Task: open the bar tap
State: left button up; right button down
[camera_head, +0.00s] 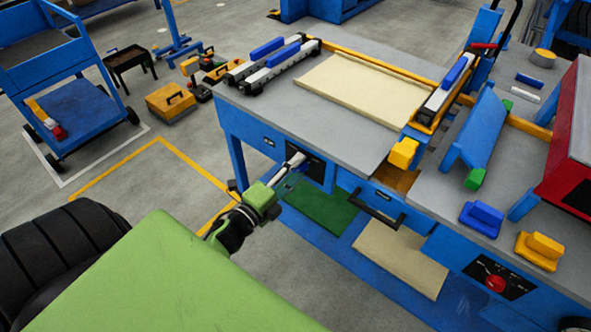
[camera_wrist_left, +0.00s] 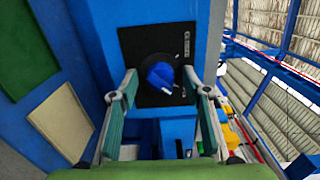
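The bar tap is a round blue knob (camera_wrist_left: 161,75) with a white mark, on a black panel (camera_wrist_left: 150,42) in the left wrist view. In the head view the black panel (camera_head: 312,168) is on the blue front of the workbench, and the knob is hidden behind my gripper. My left gripper (camera_head: 293,172) is in front of that panel. In the wrist view its fingers (camera_wrist_left: 159,86) are open, one on each side of the knob, with gaps visible. I cannot tell how deep they reach around it. My right gripper is not in view.
The grey workbench top (camera_head: 260,110) carries a cream board (camera_head: 365,88) and clamp bars. A black drawer handle (camera_head: 377,209) sticks out right of the panel. A green board (camera_head: 320,208) lies on the lower shelf. A blue cart (camera_head: 65,100) stands at the left.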

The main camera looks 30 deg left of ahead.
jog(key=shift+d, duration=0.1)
pick_arm(q)
jog(key=shift+s, duration=0.1)
jog(key=s+a, duration=0.1)
jog(key=s, duration=1)
jog(key=shift+s, duration=0.4)
jog(key=s+d+f+n+g+y, duration=0.1)
jog(key=s+f+n+g, duration=0.15)
jog(key=f, duration=0.75)
jog(key=s+d+f+n+g, duration=0.2)
jog(key=f+n+g, duration=0.15)
jog(key=f, duration=0.55)
jog(key=s+d+f+n+g+y, duration=0.1)
jog(key=s+f+n+g, duration=0.2)
jog(key=f, duration=0.7)
jog(key=s+d+f+n+g, duration=0.3)
jog(key=s+f, duration=0.5)
jog(key=s, duration=0.4)
jog(key=s+d+f+n+g+p, duration=0.1)
jog(key=s+d+f+n+g, duration=0.2)
jog(key=s+f, duration=0.6)
jog(key=s+n+g, duration=0.1)
jog(key=s+g, duration=0.1)
jog(key=s, duration=0.1)
jog(key=shift+s+f+n, duration=0.15)
jog(key=shift+f+n, duration=0.15)
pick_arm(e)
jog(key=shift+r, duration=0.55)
